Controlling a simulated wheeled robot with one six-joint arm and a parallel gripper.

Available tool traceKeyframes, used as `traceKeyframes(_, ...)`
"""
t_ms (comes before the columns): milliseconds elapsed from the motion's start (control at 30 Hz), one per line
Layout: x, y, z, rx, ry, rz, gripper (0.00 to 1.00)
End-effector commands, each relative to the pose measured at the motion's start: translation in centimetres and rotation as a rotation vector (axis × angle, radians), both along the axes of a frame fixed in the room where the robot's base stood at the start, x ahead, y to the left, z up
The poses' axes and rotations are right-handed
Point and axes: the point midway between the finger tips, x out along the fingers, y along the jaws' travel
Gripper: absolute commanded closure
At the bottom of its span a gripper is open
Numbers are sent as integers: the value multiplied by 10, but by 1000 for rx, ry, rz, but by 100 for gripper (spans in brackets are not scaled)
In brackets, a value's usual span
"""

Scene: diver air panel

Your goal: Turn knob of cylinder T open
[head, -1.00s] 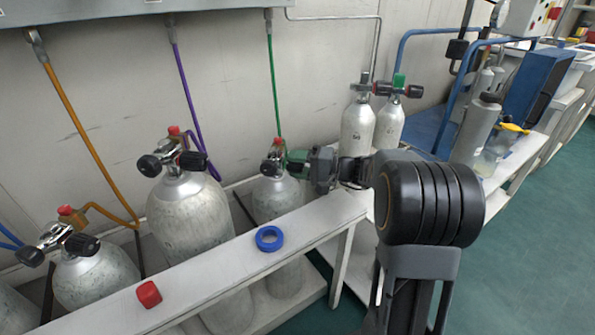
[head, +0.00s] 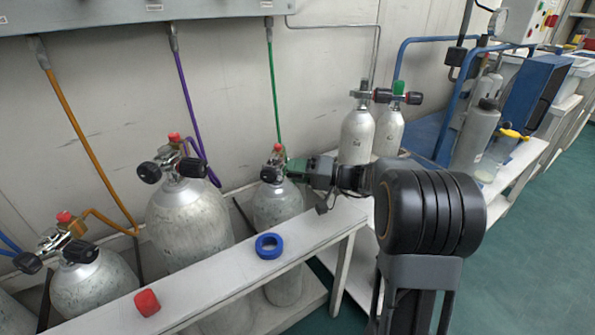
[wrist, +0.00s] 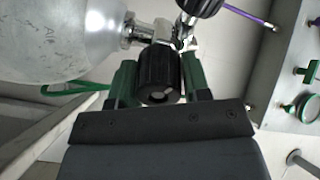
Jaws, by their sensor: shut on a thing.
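The cylinder at my gripper is a scuffed silver one (head: 277,205) under the green hose, behind the white rail; I cannot read a letter T on it. Its valve has a black knob (head: 270,174) on the left side. My gripper (head: 291,169) reaches the valve from the right, and its green fingers hide the valve's right side. In the wrist view, the green fingers of my gripper (wrist: 158,78) stand on both sides of a ribbed black knob (wrist: 158,70) and are shut on it. The cylinder's silver body (wrist: 65,40) fills the upper left there.
A larger silver cylinder (head: 190,215) stands to the left. A blue ring (head: 269,246) and a red cap (head: 147,302) lie on the white rail (head: 205,282) in front. Two cylinders (head: 356,135) stand behind my arm. Green floor is open at right.

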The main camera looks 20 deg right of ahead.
Motion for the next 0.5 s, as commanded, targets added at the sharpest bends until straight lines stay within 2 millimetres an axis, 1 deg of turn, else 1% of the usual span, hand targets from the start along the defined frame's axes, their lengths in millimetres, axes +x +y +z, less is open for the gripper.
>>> traceKeyframes(233,0,-1,0,0,0,-2,80)
traceKeyframes(267,0,-1,0,0,0,-2,54)
traceKeyframes(500,0,0,0,1,1,-1,31)
